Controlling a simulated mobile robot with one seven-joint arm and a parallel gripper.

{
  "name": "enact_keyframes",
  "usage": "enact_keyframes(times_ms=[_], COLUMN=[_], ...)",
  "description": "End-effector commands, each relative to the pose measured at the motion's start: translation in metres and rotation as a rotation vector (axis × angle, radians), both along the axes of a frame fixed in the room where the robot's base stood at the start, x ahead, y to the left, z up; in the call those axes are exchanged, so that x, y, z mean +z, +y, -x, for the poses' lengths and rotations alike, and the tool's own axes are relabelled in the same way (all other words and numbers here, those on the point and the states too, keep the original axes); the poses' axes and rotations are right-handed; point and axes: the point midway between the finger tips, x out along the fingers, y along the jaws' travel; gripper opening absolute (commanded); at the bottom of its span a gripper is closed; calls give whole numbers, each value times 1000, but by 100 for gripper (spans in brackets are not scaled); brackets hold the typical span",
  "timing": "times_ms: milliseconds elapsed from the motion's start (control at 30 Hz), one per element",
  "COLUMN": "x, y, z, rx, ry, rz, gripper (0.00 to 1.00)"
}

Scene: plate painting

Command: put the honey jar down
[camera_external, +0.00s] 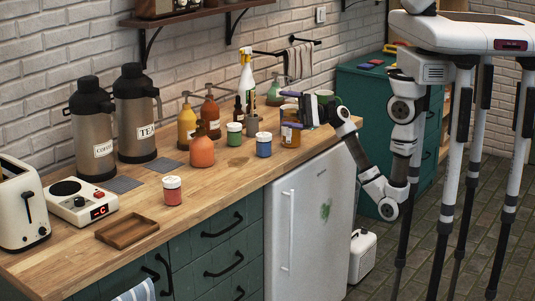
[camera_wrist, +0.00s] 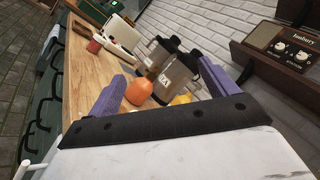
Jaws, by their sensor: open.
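The honey jar (camera_external: 290,138) looks like an amber jar standing upright on the wooden counter (camera_external: 235,180), near its front right edge. My gripper (camera_external: 287,110) is at the jar's upper part, with its purple fingers apart, one higher and one lower in the outside view. I cannot tell whether a finger still touches the jar. In the wrist view my gripper (camera_wrist: 160,78) shows its two purple fingers spread wide with nothing held between them. The jar is not clearly visible there.
Spray and pump bottles stand behind. A white fridge (camera_external: 310,210) is below. The counter's front left has free room around a wooden tray (camera_external: 127,231).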

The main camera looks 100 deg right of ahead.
Motion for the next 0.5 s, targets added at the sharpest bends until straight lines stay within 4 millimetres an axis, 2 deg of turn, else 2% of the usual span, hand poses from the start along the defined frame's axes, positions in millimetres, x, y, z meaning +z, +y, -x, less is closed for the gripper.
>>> enact_keyframes(times_ms=[33,200,267,400,500], x=[-6,-39,-49,-71,-82], y=[-18,-76,-93,-104,-103], z=[17,51,66,114,137], rx=[-9,-124,-159,-156,-145], ry=[43,174,217,335,388], rz=[-74,-344,-453,-713,-841], gripper=[85,85,85,85,85])
